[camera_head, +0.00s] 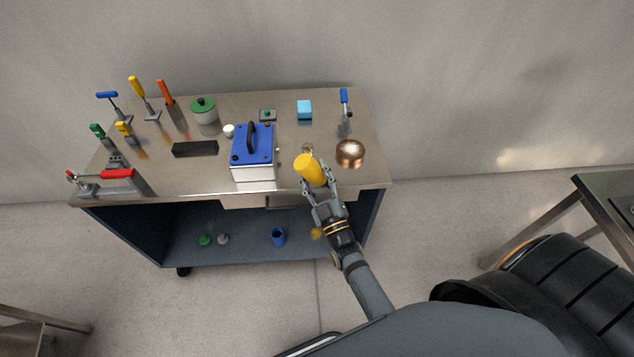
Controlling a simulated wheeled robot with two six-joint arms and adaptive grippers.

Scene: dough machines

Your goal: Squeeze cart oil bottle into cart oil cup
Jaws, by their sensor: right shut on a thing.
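My right gripper (318,185) is shut on a yellow bottle (309,168), with one finger on each side of it. The bottle is tilted, its top end leaning away over the front part of the cart's steel top. A small part shows just beyond its top end; I cannot tell whether it is the nozzle or a separate thing. A round copper-coloured vessel (350,152) stands on the cart to the right of the bottle, apart from it. I cannot tell for sure whether it is the oil cup. My left gripper is out of view.
A blue and white box with a black handle (252,158) stands left of the bottle. A light blue block (304,109) and a blue-handled tool (344,103) stand behind. Several clamps and tools fill the left side. A blue cup (278,236) is on the lower shelf.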

